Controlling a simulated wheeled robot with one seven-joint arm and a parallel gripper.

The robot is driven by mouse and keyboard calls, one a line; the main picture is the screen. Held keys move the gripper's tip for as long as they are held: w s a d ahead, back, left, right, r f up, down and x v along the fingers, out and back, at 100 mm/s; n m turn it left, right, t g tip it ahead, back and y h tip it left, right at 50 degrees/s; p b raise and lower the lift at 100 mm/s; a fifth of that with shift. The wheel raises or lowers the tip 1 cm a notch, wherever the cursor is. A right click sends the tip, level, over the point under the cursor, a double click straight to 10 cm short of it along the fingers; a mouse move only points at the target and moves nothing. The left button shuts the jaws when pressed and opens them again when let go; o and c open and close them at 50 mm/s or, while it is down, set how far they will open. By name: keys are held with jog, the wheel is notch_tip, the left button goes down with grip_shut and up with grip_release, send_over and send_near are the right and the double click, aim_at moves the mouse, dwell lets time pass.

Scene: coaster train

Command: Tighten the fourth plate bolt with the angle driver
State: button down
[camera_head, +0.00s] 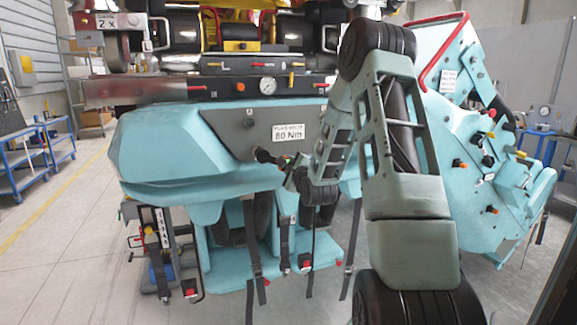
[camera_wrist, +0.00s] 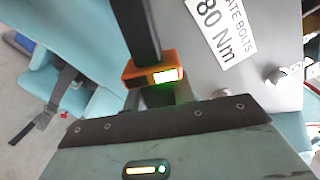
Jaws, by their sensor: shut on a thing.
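The grey plate (camera_head: 228,130) with its "PLATE BOLTS 80 Nm" label (camera_head: 288,132) is on the front of the turquoise train car. My gripper (camera_head: 294,170) is in front of the plate's lower part, shut on the angle driver. The driver's dark head (camera_head: 263,155) points left, in front of the plate; I cannot tell whether it touches a bolt. In the wrist view the driver (camera_wrist: 153,74) shows an orange band, a lit display and a black shaft running up. A bolt (camera_wrist: 276,77) shows there beside the label. My arm hides the plate's right part.
The turquoise car body (camera_head: 160,150) surrounds the plate. Straps and seats hang below it. A gauge panel (camera_head: 235,86) runs above. A tilted turquoise car part (camera_head: 480,130) stands at right. Blue carts (camera_head: 30,160) stand at far left, with open floor between.

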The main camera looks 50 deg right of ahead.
jog(key=shift+v, duration=1.45)
